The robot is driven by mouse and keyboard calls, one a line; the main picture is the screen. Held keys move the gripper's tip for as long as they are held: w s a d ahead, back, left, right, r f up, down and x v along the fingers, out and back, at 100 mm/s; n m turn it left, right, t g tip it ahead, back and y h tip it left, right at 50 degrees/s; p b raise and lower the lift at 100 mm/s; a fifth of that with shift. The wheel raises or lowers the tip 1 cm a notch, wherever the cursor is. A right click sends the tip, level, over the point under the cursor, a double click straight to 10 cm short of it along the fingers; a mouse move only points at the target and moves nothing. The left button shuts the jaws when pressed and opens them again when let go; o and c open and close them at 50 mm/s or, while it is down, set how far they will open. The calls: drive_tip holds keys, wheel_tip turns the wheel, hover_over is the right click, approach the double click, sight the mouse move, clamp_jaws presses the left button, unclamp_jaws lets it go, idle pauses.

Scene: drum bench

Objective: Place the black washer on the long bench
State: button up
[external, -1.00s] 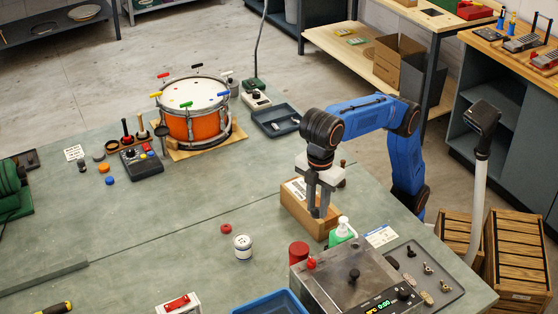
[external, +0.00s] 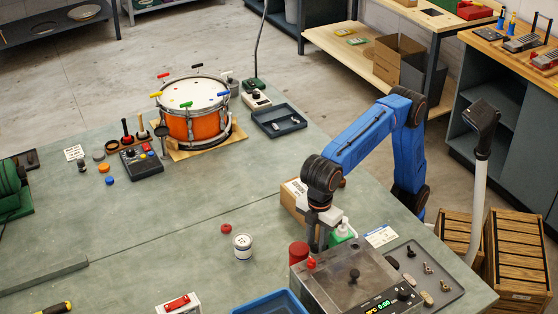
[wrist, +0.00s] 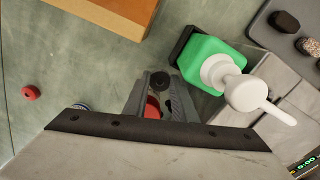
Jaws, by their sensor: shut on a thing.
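The black washer (wrist: 160,80) shows as a small dark round piece between my fingertips in the wrist view. My gripper (wrist: 160,92) is shut on it. In the external view my gripper (external: 317,246) points down between the cardboard box and the red cylinder, beside the green bottle; the washer cannot be made out there. The long grey-green bench (external: 130,245) spreads under these things and shows below the fingers in the wrist view (wrist: 90,85). Whether the washer touches the bench cannot be told.
The green pump bottle (wrist: 208,62) stands close right of my fingers. The red cylinder (external: 298,253), steel box (external: 340,282), cardboard box (external: 292,197) and white tin (external: 242,246) are near. A red disc (external: 226,229) lies left. The bench's middle is mostly clear.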

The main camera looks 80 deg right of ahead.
sight(316, 245)
drive_tip(key=shift+f, duration=2)
drive_tip(key=shift+f, duration=0.1)
drive_tip(key=o, duration=1.1)
wheel_tip(316, 245, up, 11)
drive_tip(key=shift+r, duration=0.2)
drive_tip(key=shift+o, duration=0.7)
drive_tip(key=shift+r, duration=0.4)
